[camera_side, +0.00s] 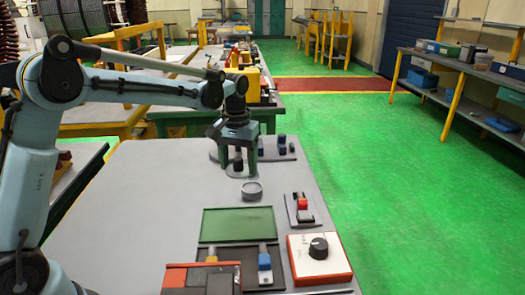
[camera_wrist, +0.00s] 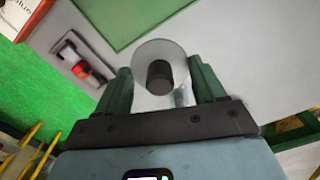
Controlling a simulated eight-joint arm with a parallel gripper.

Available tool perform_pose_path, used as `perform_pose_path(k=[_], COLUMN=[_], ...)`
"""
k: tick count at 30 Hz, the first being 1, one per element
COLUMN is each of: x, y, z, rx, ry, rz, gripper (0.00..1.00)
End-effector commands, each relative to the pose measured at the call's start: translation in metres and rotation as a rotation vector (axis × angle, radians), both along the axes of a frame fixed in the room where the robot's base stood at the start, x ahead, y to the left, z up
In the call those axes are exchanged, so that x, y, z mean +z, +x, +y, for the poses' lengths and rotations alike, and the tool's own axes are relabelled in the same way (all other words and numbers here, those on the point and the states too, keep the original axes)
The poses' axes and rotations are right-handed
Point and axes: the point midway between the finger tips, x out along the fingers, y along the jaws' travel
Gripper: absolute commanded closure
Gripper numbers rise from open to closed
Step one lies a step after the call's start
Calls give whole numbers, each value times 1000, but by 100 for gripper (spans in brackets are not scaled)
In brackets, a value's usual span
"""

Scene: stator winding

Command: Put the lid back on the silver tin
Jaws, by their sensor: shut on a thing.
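The silver tin (camera_side: 252,191) stands upright on the grey table in the side view, a small round tin with a pale rim. My gripper (camera_side: 240,171) is just behind and above it, a little to the left, pointing down. In the wrist view, the pale round lid (camera_wrist: 150,51) with a dark knob (camera_wrist: 158,75) sits between my green fingers, and my gripper is shut on it. The lid looks apart from the tin. In the wrist view I cannot make out the tin for certain; the lid and fingers may hide it.
A green panel (camera_side: 237,224) lies in front of the tin. A grey plate with a red part (camera_side: 302,205) and a white box with a black dial (camera_side: 319,252) are at right. Dark pegs (camera_side: 282,145) stand behind. The table's left side is clear.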

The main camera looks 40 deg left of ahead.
Motion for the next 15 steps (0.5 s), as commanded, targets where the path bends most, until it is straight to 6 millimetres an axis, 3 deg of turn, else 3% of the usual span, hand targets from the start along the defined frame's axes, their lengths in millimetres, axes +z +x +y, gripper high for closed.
perform_pose_path(k=[9,15], x=[-19,-27], y=[45,57], z=[7,9], rx=[0,0], ry=[1,1], rz=[-2,-2], gripper=[60,60])
